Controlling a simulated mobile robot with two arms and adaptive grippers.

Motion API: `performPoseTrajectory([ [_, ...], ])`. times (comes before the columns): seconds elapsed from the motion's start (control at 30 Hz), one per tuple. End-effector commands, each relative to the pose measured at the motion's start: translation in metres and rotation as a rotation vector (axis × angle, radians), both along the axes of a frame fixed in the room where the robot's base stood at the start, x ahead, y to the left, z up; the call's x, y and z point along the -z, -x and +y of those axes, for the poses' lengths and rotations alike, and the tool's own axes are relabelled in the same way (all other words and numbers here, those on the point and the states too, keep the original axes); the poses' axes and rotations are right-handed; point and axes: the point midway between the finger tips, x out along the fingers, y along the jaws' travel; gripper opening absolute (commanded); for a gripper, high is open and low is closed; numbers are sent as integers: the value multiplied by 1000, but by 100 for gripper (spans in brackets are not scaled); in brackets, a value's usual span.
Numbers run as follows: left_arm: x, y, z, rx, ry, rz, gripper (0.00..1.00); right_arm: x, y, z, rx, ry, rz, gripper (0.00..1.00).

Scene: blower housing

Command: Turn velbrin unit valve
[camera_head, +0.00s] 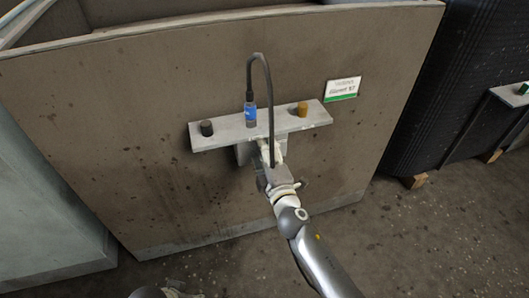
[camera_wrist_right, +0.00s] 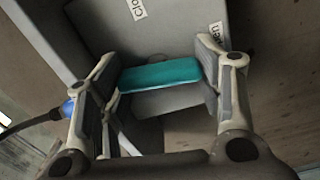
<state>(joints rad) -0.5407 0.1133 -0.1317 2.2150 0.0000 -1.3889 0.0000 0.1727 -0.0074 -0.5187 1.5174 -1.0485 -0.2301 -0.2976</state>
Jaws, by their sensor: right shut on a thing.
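The valve has a teal handle (camera_wrist_right: 159,75) in front of a grey box (camera_wrist_right: 180,25) in the right wrist view. The box carries two white labels, one starting "Clo" (camera_wrist_right: 137,8) and one partly cut off (camera_wrist_right: 216,29). My right gripper (camera_wrist_right: 160,78) is shut on the teal handle, one finger at each end. In the head view my right gripper (camera_head: 268,160) is below the front of the shelf, and the handle is hidden there. At the bottom edge of the head view, a small part of what may be my left arm shows; its fingers cannot be made out.
A grey shelf (camera_head: 228,133) on the stained brown housing (camera_head: 110,130) carries a black knob (camera_head: 207,128), a blue connector (camera_head: 250,114) and an orange knob (camera_head: 302,109). A black cable (camera_head: 268,90) loops down past my right gripper. A white-green sign (camera_head: 342,89) is at the right.

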Motion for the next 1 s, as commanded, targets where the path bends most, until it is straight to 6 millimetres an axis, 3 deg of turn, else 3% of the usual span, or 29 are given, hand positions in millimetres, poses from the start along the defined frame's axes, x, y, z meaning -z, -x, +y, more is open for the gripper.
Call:
performPoseTrajectory([
  [0.27, 0, 0, 0, 0, 0, -1, 50, 1, 1, 1, -2, 1, 2, 36],
  [0.3, 0, 0, 0, 0, 0, -1, 50, 1, 1, 1, -2, 0, 2, 64],
  [0.43, 0, -1, 0, 0, 0, -2, 50, 1, 0, 1, -1, -1, 1, 81],
  [0.8, -3, -3, 1, 2, -1, -9, 50, -1, 1, 0, -1, -1, -1, 82],
  [1.0, -2, -2, 0, 1, -1, -6, 50, 0, 16, -5, -2, -2, 0, 82],
])
